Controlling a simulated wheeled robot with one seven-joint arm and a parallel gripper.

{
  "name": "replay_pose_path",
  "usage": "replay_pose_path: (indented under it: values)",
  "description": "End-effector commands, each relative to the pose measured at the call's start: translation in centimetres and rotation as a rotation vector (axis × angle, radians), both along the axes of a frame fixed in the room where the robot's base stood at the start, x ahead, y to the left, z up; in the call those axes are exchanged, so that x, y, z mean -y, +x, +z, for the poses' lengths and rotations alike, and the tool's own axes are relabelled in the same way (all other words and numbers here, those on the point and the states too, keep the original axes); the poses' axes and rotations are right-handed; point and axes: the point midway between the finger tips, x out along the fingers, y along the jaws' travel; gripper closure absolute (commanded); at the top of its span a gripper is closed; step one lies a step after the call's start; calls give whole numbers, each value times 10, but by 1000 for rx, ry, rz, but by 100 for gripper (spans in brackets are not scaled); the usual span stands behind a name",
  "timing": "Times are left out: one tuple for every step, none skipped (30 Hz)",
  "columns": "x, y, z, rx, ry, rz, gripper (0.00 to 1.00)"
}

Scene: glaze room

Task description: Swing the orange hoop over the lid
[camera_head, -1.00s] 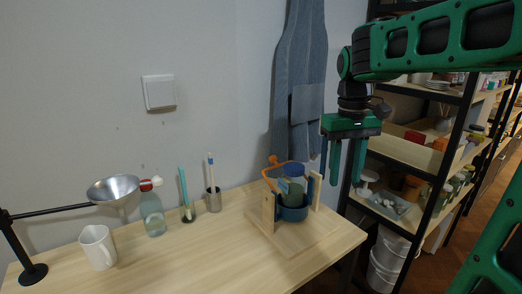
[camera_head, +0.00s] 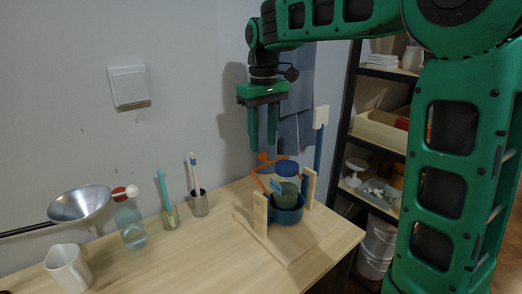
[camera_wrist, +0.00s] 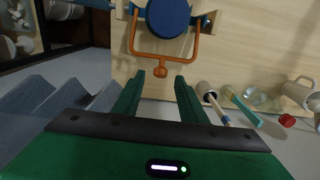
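The orange hoop (camera_head: 263,157) is hinged on a wooden stand (camera_head: 260,214) and leans to the wall side of a jar with a round blue lid (camera_head: 287,168). The jar sits in a blue cup-shaped holder (camera_head: 288,216). In the wrist view the hoop (camera_wrist: 165,58) is a U-shaped frame with a round knob, its crossbar beside the blue lid (camera_wrist: 167,17), not across it. My gripper (camera_head: 262,147) is open and empty, pointing down just above the hoop's knob. In the wrist view its fingers (camera_wrist: 160,77) end on either side of the knob; the height gap is hard to judge.
A blue lever with a pale end block (camera_head: 321,118) rises at the stand's right. Shelves are at the right. The table's front is clear.

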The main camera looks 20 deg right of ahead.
Motion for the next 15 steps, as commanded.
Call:
replay_pose_path:
  values:
    - [0, -1, -9, -3, 0, 0, 62]
    - [0, -1, -13, -2, 0, 0, 62]
    - [0, -1, -18, -2, -1, 0, 62]
    - [0, -1, -21, -2, -1, 0, 62]
    - [0, -1, -24, -1, 0, 0, 62]
    - [0, 0, -28, 0, 0, 1, 62]
    - [0, -1, -30, -1, 0, 1, 62]
    - [0, -1, -32, -1, 0, 1, 62]
    - [0, -1, -34, 0, 0, 1, 62]
    - [0, -1, -35, 0, 0, 1, 62]
    - [0, 0, -36, 1, 0, 1, 62]
    - [-1, 0, -36, 1, 0, 1, 62]
    - [-1, 0, -37, 1, 0, 1, 62]
    - [-1, 0, -37, 1, 0, 1, 62]
    - [-1, 0, -37, 1, 0, 1, 62]
